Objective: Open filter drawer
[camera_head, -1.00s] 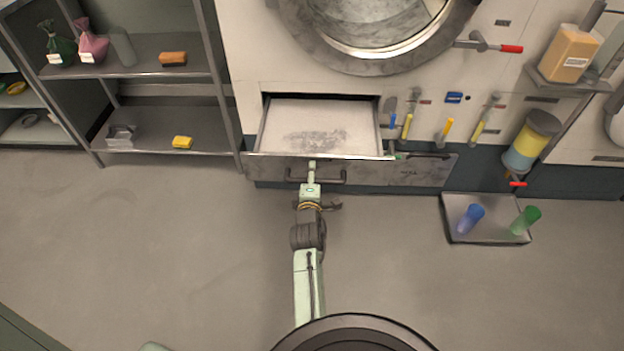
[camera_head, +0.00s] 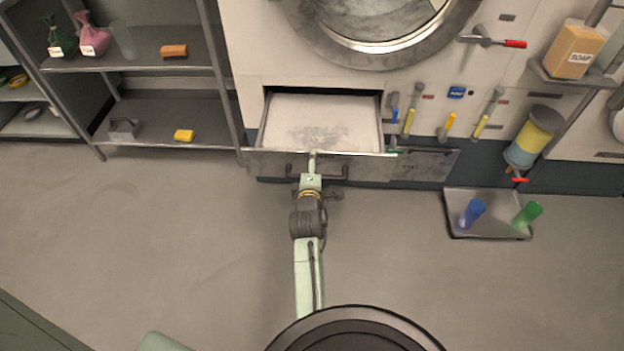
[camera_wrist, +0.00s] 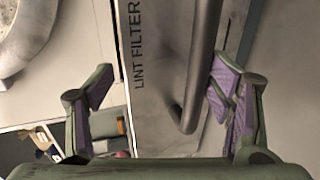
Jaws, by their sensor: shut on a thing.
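The filter drawer (camera_head: 262,163) is pulled out below the round door, with its pale interior and a grey patch of lint in view. Its dark bar handle (camera_head: 333,179) is on the front panel. My gripper (camera_head: 313,156) is at the middle of the drawer front. In the wrist view, the panel reads "LINT FILTER" and the handle bar (camera_wrist: 203,60) runs between the fingers of my gripper (camera_wrist: 160,88), close to the right finger. My gripper is shut on the handle, though the contact itself is hard to see.
A shelf rack (camera_head: 150,113) stands at left. Red-tipped levers (camera_head: 490,41) stick out from the machine. The floor in front is clear.

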